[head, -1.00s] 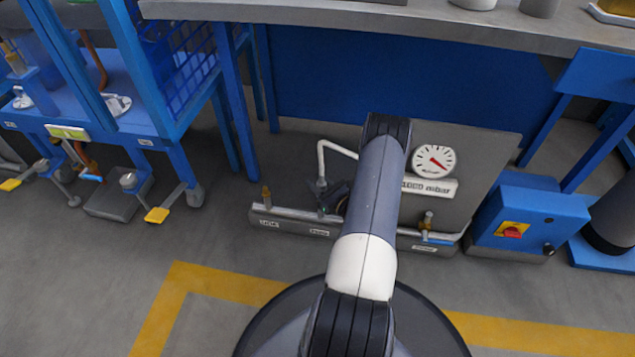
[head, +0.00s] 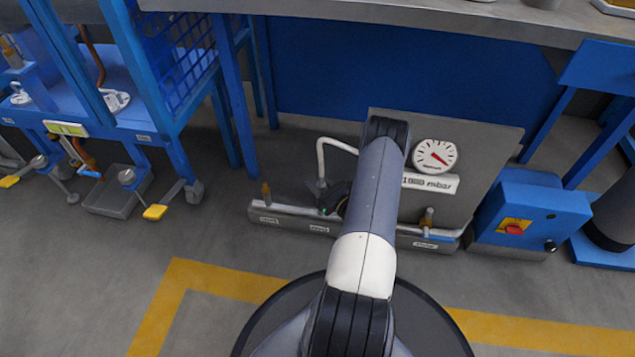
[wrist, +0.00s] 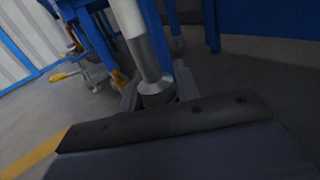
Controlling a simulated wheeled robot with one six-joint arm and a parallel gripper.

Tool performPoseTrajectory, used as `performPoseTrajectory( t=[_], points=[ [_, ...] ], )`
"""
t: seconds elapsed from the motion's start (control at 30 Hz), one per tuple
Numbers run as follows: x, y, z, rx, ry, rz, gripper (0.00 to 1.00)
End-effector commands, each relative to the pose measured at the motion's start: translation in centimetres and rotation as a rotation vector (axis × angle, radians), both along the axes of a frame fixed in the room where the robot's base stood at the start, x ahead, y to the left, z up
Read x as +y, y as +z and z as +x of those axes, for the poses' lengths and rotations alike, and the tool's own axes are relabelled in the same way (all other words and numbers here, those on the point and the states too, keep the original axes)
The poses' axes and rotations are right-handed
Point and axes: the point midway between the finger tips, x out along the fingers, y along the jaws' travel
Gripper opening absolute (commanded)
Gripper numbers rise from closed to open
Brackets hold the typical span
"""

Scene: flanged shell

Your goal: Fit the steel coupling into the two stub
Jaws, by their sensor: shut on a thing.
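In the wrist view, my gripper (wrist: 157,92) is shut on the steel coupling (wrist: 156,88), a grey part with a flared end. A bright steel tube (wrist: 138,35) runs away above it, and I cannot tell where one ends and the other begins. In the head view, my gripper (head: 336,200) is dark and partly hidden by my arm, low at the pipe rig. The left pipe stub (head: 295,211) and the right pipe stub (head: 440,233) lie in line on either side of it. The gap between them is mostly hidden, so I cannot tell whether the coupling touches either stub.
A grey panel with a round gauge (head: 434,155) stands behind my arm. A bent white pipe (head: 322,155) rises left of the gripper. A blue box with a red knob (head: 530,215) stands right. A blue trolley (head: 150,130) stands left. Grey floor in front is clear.

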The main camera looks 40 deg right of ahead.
Motion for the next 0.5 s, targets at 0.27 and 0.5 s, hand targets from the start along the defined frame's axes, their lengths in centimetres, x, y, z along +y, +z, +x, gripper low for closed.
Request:
performPoseTrajectory(
  t=[0.27,0.5],
  points=[
    [0.0,-0.7,0.0,-0.001,0.0,-0.001,0.04],
    [0.0,-1.1,0.0,-0.001,0.0,0.0,0.34]
  ],
)
